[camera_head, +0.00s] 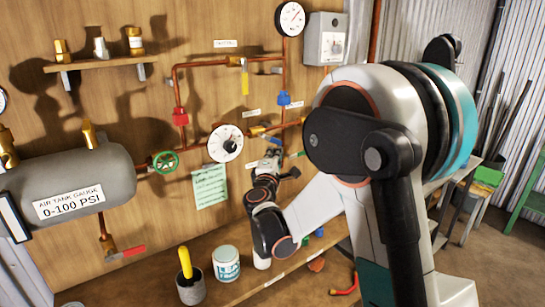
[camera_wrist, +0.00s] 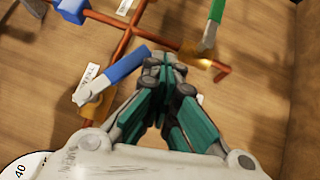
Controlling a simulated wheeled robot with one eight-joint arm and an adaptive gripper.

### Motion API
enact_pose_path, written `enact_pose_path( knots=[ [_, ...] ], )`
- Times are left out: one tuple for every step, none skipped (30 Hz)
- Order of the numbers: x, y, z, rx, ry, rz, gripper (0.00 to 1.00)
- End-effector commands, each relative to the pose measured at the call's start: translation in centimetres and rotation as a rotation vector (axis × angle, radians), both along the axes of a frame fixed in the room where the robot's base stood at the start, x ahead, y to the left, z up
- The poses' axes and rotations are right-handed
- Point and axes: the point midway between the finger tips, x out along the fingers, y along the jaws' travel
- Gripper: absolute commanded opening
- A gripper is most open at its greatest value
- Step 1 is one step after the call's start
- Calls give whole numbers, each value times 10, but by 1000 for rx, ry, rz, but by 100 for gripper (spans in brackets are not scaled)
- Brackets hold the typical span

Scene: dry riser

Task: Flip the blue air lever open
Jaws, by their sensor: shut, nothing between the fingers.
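The blue lever (camera_wrist: 112,72) is in the wrist view, slanting up to the right from a brass valve body (camera_wrist: 97,106) on a copper pipe. My gripper (camera_wrist: 163,68) is shut and empty, its teal fingers together. The fingertips are right beside the lever's upper right end; I cannot tell whether they touch. In the head view my gripper (camera_head: 272,158) is up by the pipework on the wooden wall, right of the round white gauge (camera_head: 226,143).
A green lever (camera_wrist: 216,14) on another brass valve is close right of my fingertips. A blue knob (camera_wrist: 72,12) sits on the pipe upper left. A red valve (camera_head: 180,116), a green handwheel (camera_head: 165,162) and a grey air tank (camera_head: 70,185) are farther left.

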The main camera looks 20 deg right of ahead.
Motion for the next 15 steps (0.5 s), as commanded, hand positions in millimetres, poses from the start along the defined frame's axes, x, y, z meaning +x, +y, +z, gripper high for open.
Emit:
enact_pose_path(
  knots=[
    [0,-1,0,-9,-3,0,0],
    [0,-1,0,-16,-4,0,0],
    [1,-1,0,-22,-7,0,0],
    [1,-2,1,-26,-8,0,0],
    [1,-2,1,-30,-9,0,0],
    [1,-2,1,-35,-11,0,0],
    [1,-2,1,-38,-12,0,0],
    [1,-2,1,-40,-13,0,0],
    [1,-2,1,-42,-14,0,0],
    [1,-2,1,-43,-14,0,0],
    [1,-3,1,-44,-14,0,0],
    [1,-3,2,-46,-15,0,0],
    [1,-3,2,-47,-15,0,0],
    [1,-3,2,-47,-15,0,0],
    [1,-3,2,-48,-16,0,0]
  ],
)
